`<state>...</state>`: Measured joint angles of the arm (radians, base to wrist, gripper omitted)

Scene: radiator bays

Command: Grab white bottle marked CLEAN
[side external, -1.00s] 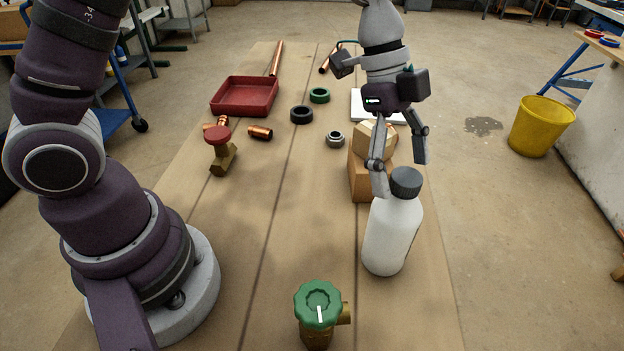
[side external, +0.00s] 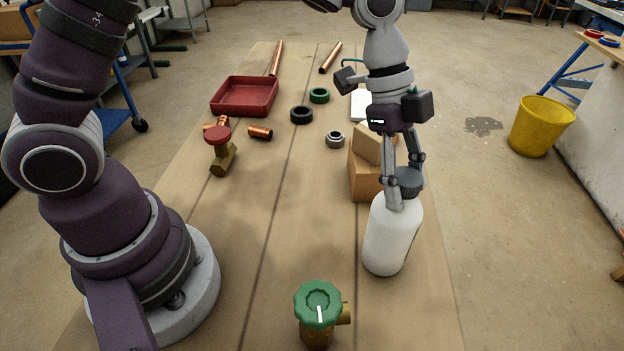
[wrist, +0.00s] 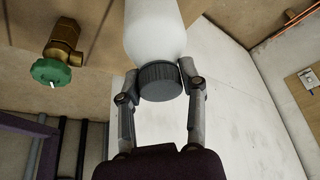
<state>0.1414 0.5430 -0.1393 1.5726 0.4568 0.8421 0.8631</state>
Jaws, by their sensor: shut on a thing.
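The white bottle (side external: 391,238) with a dark grey ribbed cap stands upright near the right edge of the wooden bench. No marking on it can be read from here. My gripper (side external: 404,190) points down over the bottle, its two fingers shut on the cap from both sides. In the wrist view the cap (wrist: 160,82) sits between my fingertips (wrist: 158,84), with the white body (wrist: 155,30) beyond it. The bottle's base appears to rest on the bench.
A wooden block (side external: 363,178) stands close behind the bottle. A brass valve with a green handwheel (side external: 318,305) is at the front. A red-handled valve (side external: 220,150), red tray (side external: 245,96) and loose fittings lie farther back. The bench middle is clear.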

